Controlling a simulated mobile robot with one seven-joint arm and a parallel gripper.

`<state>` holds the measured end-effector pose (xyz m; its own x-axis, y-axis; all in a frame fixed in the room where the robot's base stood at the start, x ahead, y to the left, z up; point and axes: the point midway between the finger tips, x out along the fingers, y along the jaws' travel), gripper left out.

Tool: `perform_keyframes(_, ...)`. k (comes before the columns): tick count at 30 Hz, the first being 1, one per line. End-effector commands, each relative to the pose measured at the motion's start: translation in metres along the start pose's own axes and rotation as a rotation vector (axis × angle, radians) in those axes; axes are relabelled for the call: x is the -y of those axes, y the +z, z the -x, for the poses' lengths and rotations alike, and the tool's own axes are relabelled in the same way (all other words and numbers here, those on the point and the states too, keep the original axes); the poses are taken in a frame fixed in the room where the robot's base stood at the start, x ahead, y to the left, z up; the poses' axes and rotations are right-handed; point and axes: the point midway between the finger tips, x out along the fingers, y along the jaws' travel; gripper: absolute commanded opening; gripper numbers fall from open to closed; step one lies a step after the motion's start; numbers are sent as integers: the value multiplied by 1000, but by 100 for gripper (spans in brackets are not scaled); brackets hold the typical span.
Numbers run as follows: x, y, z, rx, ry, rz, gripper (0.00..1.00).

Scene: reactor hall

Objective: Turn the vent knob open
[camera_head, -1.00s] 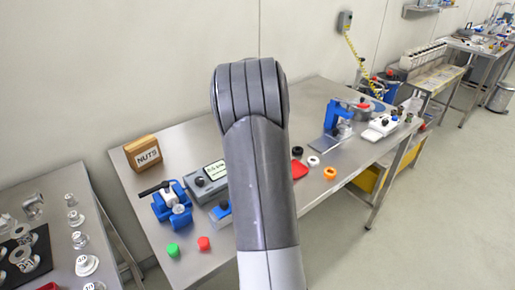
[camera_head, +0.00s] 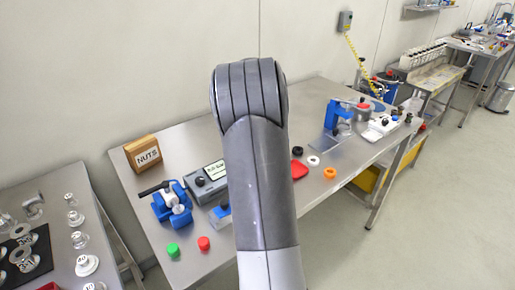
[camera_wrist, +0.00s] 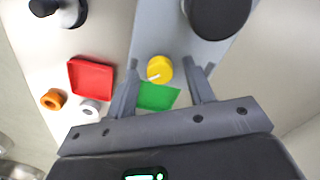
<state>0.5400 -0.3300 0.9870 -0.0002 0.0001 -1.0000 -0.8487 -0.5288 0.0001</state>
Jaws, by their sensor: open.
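A round yellow knob (camera_wrist: 160,69) with a white pointer mark shows in the wrist view, on a pale grey-blue panel (camera_wrist: 152,38). I take it to be the vent knob. A flat green patch (camera_wrist: 157,97) lies just below it in the picture. My gripper (camera_wrist: 161,63) is open and empty, with one finger on each side of the knob in the picture. Whether either finger touches it I cannot tell. In the head view my arm covers the middle of the table, and neither the yellow knob nor my gripper can be seen there.
A large dark round part (camera_wrist: 218,14) rises close beside the knob. A red tray (camera_wrist: 91,78), an orange ring (camera_wrist: 53,99) and a white ring (camera_wrist: 90,106) lie to the left. The steel table (camera_head: 312,200) also holds a blue valve (camera_head: 172,205) and a NUTS box (camera_head: 143,154).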

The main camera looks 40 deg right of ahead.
Motion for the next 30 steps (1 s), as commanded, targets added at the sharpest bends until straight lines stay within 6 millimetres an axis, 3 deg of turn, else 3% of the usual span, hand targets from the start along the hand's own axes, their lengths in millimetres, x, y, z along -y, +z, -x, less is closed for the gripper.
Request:
perform_keyframes(7, 0, -1, 16, -2, -1, 0, 48)
perform_keyframes(15, 0, -1, 70, -4, -2, 1, 48)
perform_keyframes(21, 0, 0, 99, -1, 0, 0, 48)
perform_keyframes(30, 0, 0, 108, 1, 0, 0, 48)
